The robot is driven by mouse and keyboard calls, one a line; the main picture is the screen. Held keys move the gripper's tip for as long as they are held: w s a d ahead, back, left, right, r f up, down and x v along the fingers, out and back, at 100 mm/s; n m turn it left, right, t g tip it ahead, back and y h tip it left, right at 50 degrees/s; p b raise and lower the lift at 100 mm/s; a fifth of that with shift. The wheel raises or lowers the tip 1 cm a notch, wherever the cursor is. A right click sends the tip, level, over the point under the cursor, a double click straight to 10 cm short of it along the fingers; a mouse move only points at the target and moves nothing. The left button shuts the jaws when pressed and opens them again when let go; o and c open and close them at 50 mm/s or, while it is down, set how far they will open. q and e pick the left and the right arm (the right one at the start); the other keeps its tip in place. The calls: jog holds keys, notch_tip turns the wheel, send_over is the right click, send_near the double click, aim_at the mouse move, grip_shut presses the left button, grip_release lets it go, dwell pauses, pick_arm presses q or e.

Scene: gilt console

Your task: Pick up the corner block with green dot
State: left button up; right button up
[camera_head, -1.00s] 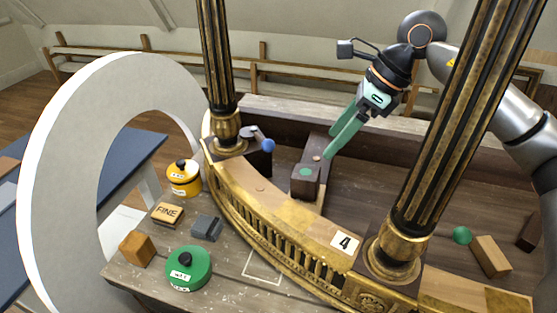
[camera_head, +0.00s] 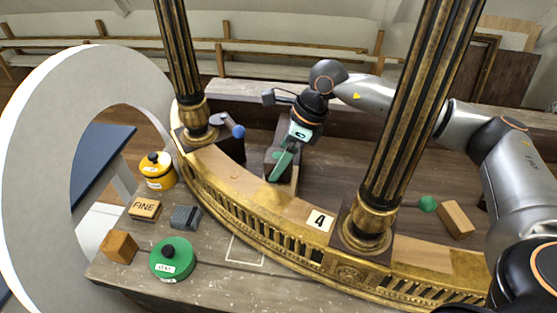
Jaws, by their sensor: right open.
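The dark corner block (camera_head: 268,160) with a green dot on top sits behind the curved gilt rail, at the near end of a dark wooden strip. My right gripper (camera_head: 277,170) is open, with its green fingers pointing down at this block. The fingers overlap the block in the picture and partly hide it and its dot. I cannot tell whether they touch it or stand around it. My left gripper is not in view.
Two dark fluted columns (camera_head: 180,60) with gilt bases flank the block. The gilt rail (camera_head: 235,190) runs in front. A blue-knobbed lever (camera_head: 238,131) is close on the left. A green ball (camera_head: 428,204) and wooden block (camera_head: 456,220) lie right. Jars and small blocks stand front left.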

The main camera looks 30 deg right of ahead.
jog(key=shift+a+f, duration=0.2)
jog(key=shift+f, duration=0.25)
jog(key=c, duration=1.2)
jog(key=shift+r, duration=0.1)
